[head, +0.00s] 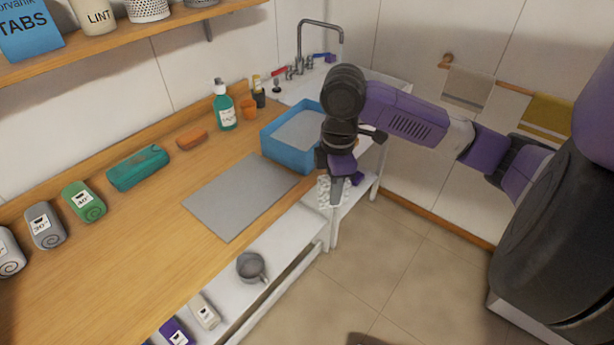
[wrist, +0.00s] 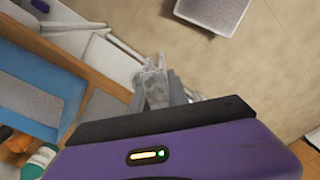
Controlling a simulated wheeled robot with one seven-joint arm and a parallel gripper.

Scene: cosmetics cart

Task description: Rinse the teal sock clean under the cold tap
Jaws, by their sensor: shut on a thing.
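My gripper (head: 338,180) hangs in front of the blue basin, past the counter's front edge, pointing down. It is shut on a white, lumpy, foamy-looking thing (head: 325,192). In the wrist view the whitish thing (wrist: 153,82) sits between the fingers of my gripper (wrist: 158,92). No teal shows on it, so I cannot tell whether it is the sock. The metal tap (head: 318,35) stands at the back wall, with a red handle (head: 289,73) at left and a blue handle (head: 325,57) at right. My arm hides much of the sink area below the tap.
The blue basin (head: 283,151) holds greyish liquid, and a grey mat (head: 238,195) lies beside it. A grey mug (head: 251,267) sits on the lower shelf.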

